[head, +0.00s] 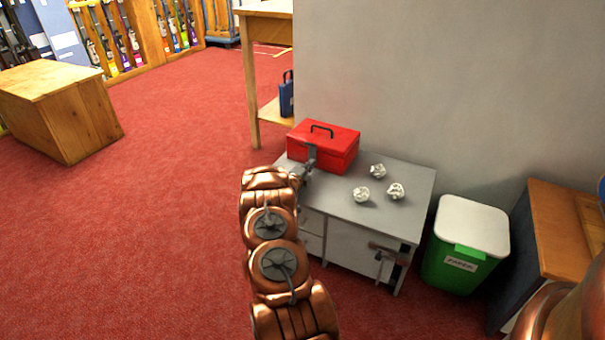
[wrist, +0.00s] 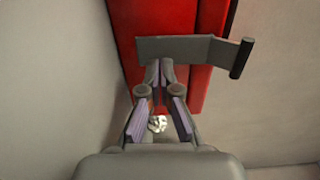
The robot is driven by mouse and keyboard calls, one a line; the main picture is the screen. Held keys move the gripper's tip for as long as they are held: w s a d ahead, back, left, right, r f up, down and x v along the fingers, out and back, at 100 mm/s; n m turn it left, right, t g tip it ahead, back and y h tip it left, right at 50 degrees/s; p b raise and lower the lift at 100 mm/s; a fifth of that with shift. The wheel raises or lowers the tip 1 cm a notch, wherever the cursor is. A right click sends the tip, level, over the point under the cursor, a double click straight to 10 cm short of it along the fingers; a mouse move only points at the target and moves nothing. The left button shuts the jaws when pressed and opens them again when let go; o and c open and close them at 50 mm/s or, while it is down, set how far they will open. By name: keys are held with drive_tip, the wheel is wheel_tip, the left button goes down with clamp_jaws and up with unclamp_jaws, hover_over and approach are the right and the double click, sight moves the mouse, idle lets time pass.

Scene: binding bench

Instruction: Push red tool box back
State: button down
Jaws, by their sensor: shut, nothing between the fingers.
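The red tool box (head: 336,147) sits closed at the back left of the grey cabinet's top (head: 385,215), close to the wall. A dark carrying handle shows on its lid. My gripper (head: 311,152) is at the box's front face, towards its left side, with its fingers shut and empty. In the wrist view the red box (wrist: 130,45) fills the upper middle, and my shut fingertips (wrist: 160,65) are in front of it. A grey bar crosses the box there. I cannot tell whether the fingertips touch the box.
Several crumpled white papers (head: 362,194) lie on the cabinet top right of the box. A green bin (head: 462,260) stands right of the cabinet. The wall (head: 430,90) rises behind. A wooden table (head: 252,80) stands back left.

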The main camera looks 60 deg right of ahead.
drive_tip(key=a, duration=0.4)
drive_tip(key=a+p, duration=0.1)
drive_tip(key=a, duration=0.3)
drive_tip(key=a+p, duration=0.1)
drive_tip(key=a, duration=0.4)
drive_tip(key=shift+s, duration=0.3)
drive_tip(key=shift+r, duration=0.1)
